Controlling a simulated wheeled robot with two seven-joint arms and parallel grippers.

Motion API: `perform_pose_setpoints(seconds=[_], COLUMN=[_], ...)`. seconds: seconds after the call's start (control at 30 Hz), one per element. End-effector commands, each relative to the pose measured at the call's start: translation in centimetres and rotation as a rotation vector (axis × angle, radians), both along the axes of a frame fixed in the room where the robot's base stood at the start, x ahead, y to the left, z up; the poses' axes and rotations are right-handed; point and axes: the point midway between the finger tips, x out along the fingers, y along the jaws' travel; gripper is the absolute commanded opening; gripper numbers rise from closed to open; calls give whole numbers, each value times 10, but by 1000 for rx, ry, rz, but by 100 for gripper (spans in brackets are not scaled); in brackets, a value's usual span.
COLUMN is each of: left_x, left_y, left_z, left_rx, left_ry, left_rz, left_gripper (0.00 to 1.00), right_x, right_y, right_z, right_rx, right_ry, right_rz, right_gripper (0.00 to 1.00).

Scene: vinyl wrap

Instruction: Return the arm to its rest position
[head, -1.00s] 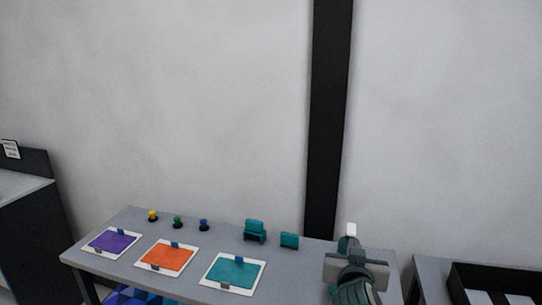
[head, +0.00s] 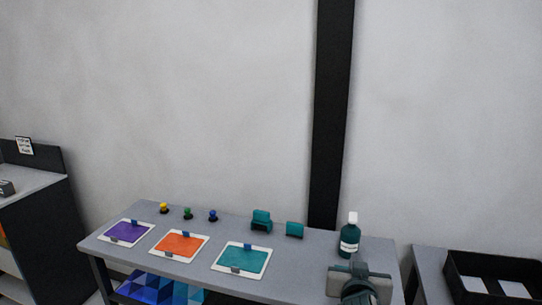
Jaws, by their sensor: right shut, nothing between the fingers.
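My right gripper (head: 358,268) is at the lower right of the head view, in front of the right end of the grey table (head: 300,270). It is shut and holds nothing that I can see. Part of my right arm shows below it at the picture's bottom edge. A dark bottle with a white cap (head: 349,238) stands upright on the table just behind the gripper, apart from it as far as I can tell. My left gripper is not in view.
Purple (head: 126,231), orange (head: 179,245) and teal (head: 241,258) sheets lie on the table. Small knobs (head: 187,213) and two teal blocks (head: 261,220) stand behind them. A black tray (head: 500,265) sits at the right; a dark cabinet (head: 45,225) stands at the left.

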Motion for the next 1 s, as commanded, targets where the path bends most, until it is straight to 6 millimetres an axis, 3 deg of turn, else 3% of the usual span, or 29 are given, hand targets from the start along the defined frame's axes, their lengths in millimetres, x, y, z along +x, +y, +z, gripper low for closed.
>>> perform_pose_setpoints(seconds=[0.27,0.47,0.57,0.8,1.0], left_x=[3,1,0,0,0], left_y=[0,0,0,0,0], left_z=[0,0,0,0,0], left_rx=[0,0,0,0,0], left_ry=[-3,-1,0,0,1], left_rz=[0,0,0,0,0], left_gripper=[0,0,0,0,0], right_x=[-26,-62,-93,-192,-279], right_y=[-2,-6,-8,-13,-15], right_z=[-47,-98,-133,-217,-264], right_rx=[0,0,0,4,13], right_ry=[103,223,310,553,732], right_rz=[25,56,82,166,244], right_gripper=[0,0,0,0,0])
